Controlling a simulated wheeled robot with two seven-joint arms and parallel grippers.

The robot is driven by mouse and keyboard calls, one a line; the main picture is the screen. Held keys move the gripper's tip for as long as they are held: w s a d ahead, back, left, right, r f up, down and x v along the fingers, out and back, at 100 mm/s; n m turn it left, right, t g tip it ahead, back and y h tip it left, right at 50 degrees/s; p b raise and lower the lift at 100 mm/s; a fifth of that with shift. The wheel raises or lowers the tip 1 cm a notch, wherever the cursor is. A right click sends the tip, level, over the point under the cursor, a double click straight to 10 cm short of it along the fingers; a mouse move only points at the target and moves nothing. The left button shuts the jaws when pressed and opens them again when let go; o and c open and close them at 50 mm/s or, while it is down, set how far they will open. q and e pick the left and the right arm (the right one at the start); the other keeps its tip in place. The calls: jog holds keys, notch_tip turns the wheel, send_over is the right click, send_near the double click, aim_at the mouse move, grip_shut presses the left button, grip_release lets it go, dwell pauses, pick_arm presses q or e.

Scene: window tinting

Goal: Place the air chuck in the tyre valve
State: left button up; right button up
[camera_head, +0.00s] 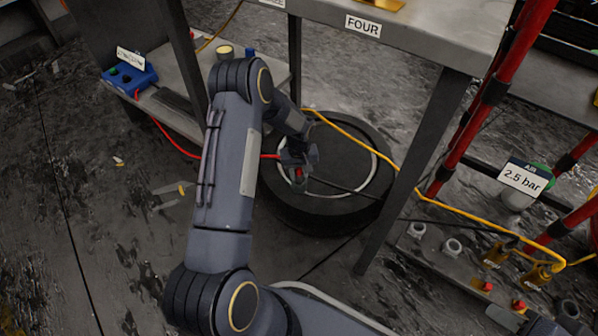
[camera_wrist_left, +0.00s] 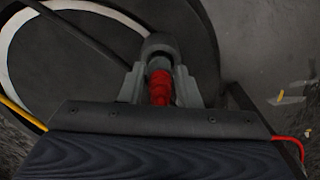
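The tyre (camera_head: 330,215) lies flat on the floor under the table, with a pale ring on its upper face; it also fills the upper left of the left wrist view (camera_wrist_left: 75,60). My left gripper (camera_head: 298,172) is over the left part of the tyre. In the left wrist view its two grey fingers (camera_wrist_left: 159,82) close on the red air chuck (camera_wrist_left: 160,90). A dark grey cylindrical end (camera_wrist_left: 158,45) points away from the fingers over the tyre. I cannot make out the valve or tell whether the chuck touches it. My right gripper is out of view.
A red hose (camera_head: 172,142) runs from a blue box (camera_head: 130,78) on a low shelf. A yellow hose (camera_head: 345,130) crosses the tyre. A table leg (camera_head: 415,165) stands right of the tyre, and a 2.5 bar sign (camera_head: 525,180) is further right.

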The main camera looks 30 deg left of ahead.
pick_arm(q)
jog(key=shift+o, duration=1.1)
jog(key=shift+r, duration=0.25)
jog(key=s+r+t+p, duration=0.1)
jog(key=s+r+p, duration=0.1)
jog(key=r, duration=0.9)
jog(key=s+r+p, duration=0.1)
jog(key=r+p, duration=0.2)
jog(key=r, duration=0.7)
jog(key=s+d+r+m+t+h, duration=0.2)
jog(key=s+d+r+m, duration=0.15)
jog(key=s+r, duration=0.75)
jog(key=s+d+r+m+t+h, duration=0.1)
jog(key=s+d+r, duration=0.1)
jog(key=s+d, duration=0.2)
jog(key=s+d+r+m+t, duration=0.1)
jog(key=s+d, duration=0.3)
jog(key=s, duration=0.7)
jog(key=shift+r+m+t+h, duration=0.3)
jog(key=shift+r+m+h, duration=0.1)
jog(key=shift+r+m, duration=0.15)
